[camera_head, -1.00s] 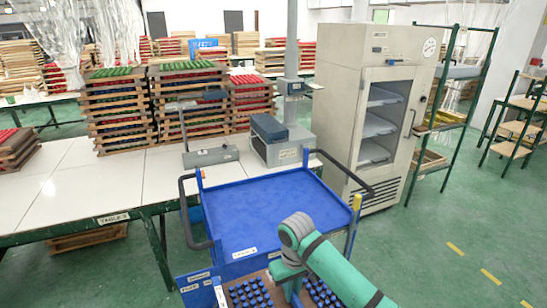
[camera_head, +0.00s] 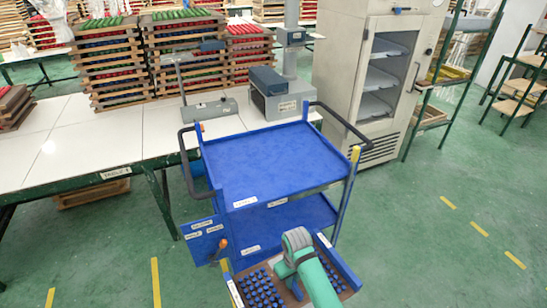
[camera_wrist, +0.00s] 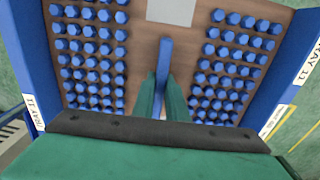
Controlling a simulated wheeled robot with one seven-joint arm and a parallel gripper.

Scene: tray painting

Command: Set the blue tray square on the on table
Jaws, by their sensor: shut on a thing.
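The blue tray (camera_head: 343,268) is at the bottom of the head view, with blue side walls, a brown bed and rows of blue pegs. The wrist view shows the tray (camera_wrist: 140,45) close up, with "TRAY 11" labels on its sides. My gripper (camera_wrist: 163,88) is shut on the upright blue bar in the tray's middle, between the peg blocks. The tray is in front of the blue cart, apart from the table. The white-topped table (camera_head: 95,140) is at the left, with a label on its front edge. My arm hides part of the tray in the head view.
The blue cart (camera_head: 270,165) has an empty top and a lower shelf, black handles and raised posts, and stands against the table. Stacked racks (camera_head: 105,60), a scale (camera_head: 210,108) and a grey box (camera_head: 280,95) occupy the table's back. A cabinet (camera_head: 365,75) stands right. Green floor is clear at right.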

